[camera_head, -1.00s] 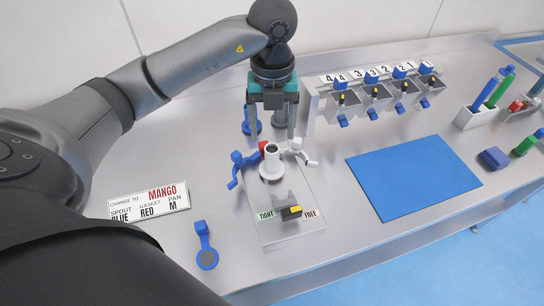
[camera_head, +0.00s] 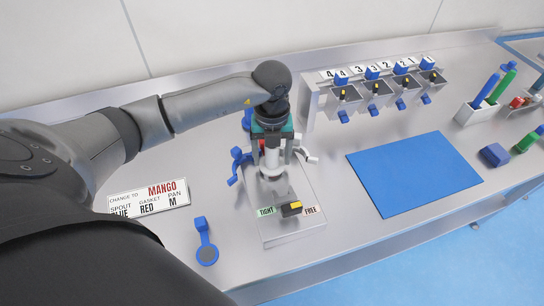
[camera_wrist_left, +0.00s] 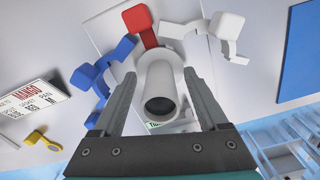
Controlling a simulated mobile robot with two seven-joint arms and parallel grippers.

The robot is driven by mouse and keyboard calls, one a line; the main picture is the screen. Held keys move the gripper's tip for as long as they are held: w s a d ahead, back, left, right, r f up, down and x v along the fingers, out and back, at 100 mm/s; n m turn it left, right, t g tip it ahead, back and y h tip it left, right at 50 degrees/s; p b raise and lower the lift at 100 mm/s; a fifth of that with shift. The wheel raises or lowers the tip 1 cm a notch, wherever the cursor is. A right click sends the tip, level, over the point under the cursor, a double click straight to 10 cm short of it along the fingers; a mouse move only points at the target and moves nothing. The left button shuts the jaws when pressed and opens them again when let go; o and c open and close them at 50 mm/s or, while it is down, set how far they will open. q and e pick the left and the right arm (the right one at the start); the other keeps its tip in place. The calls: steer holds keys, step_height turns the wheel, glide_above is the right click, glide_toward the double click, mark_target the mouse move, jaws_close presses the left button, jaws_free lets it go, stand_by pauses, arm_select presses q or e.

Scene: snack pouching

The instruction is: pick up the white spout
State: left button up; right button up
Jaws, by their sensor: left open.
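The white spout (camera_head: 270,157) stands upright on the grey plate (camera_head: 287,229) and shows as a hollow white tube in the left wrist view (camera_wrist_left: 157,75). My left gripper (camera_head: 272,165) has come down over it from above. In the left wrist view its open fingers (camera_wrist_left: 160,78) stand on either side of the tube, with a gap visible beside it. My right gripper is not in view.
A blue piece (camera_wrist_left: 88,77), a red piece (camera_wrist_left: 141,24) and a white jointed piece (camera_wrist_left: 228,30) surround the spout. A TIGHT/FREE lever (camera_head: 291,209) is in front. A MANGO sign (camera_head: 148,199) lies left; a blue mat (camera_head: 413,174) lies right.

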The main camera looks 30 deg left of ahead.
arm_select(q)
steer(key=shift+c, duration=0.4)
jaws_close()
